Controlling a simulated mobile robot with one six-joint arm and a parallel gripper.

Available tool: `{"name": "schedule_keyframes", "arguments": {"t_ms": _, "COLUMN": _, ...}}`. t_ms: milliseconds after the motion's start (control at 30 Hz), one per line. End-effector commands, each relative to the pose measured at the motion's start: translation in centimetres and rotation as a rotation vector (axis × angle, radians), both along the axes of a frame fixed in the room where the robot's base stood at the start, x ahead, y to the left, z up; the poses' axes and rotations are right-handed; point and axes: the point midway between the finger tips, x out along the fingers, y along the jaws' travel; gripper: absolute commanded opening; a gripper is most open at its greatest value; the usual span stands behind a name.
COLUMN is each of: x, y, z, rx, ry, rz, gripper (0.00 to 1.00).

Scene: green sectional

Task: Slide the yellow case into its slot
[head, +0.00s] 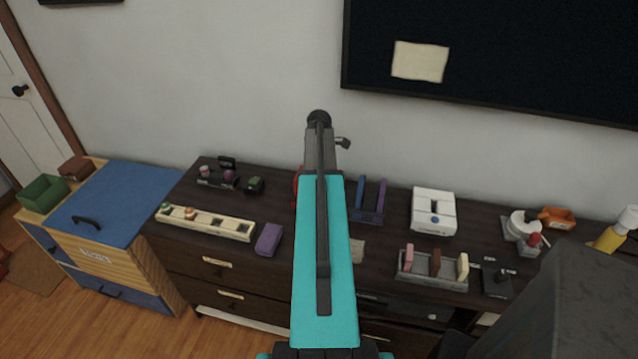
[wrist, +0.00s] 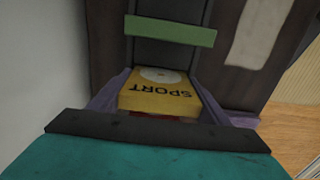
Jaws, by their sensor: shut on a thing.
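The yellow case (wrist: 158,96) shows in the wrist view, with dark "SPORT" lettering upside down and a pale round mark at its far end. My gripper (wrist: 163,82) is shut on it, with a purple-grey finger along each side. The case's near end is partly hidden by the gripper's dark crossbar. Beyond the case is a dark channel with a green strip (wrist: 171,30) across it; I cannot tell whether the case is inside it. In the head view my arm hides the gripper and case. A dark rack (head: 367,217) holds blue and purple upright cases right of my arm.
The dark dresser (head: 185,255) stands against the wall. A cream tray (head: 218,222) and purple block (head: 268,239) lie left of my arm. Right are a white box (head: 433,211), a grey holder (head: 432,280) with several upright pieces, and a white round item (head: 522,225).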

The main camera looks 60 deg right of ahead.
Motion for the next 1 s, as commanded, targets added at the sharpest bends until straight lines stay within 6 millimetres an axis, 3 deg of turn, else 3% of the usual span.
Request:
{"name": "schedule_keyframes", "arguments": {"t_ms": 733, "x": 0.0, "y": 0.0, "z": -1.2, "rx": 0.0, "ry": 0.0, "rz": 0.0, "gripper": 0.47}}
{"name": "schedule_keyframes", "arguments": {"t_ms": 767, "x": 0.0, "y": 0.0, "z": -1.2, "rx": 0.0, "ry": 0.0, "rz": 0.0, "gripper": 0.73}}
{"name": "schedule_keyframes", "arguments": {"t_ms": 800, "x": 0.0, "y": 0.0, "z": -1.2, "rx": 0.0, "ry": 0.0, "rz": 0.0, "gripper": 0.8}}
{"name": "schedule_keyframes", "arguments": {"t_ms": 867, "x": 0.0, "y": 0.0, "z": -1.2, "rx": 0.001, "ry": 0.0, "rz": 0.0, "gripper": 0.9}}
{"name": "schedule_keyframes", "arguments": {"t_ms": 1000, "x": 0.0, "y": 0.1, "z": -1.3, "rx": 0.002, "ry": 0.001, "rz": 0.0, "gripper": 0.92}}
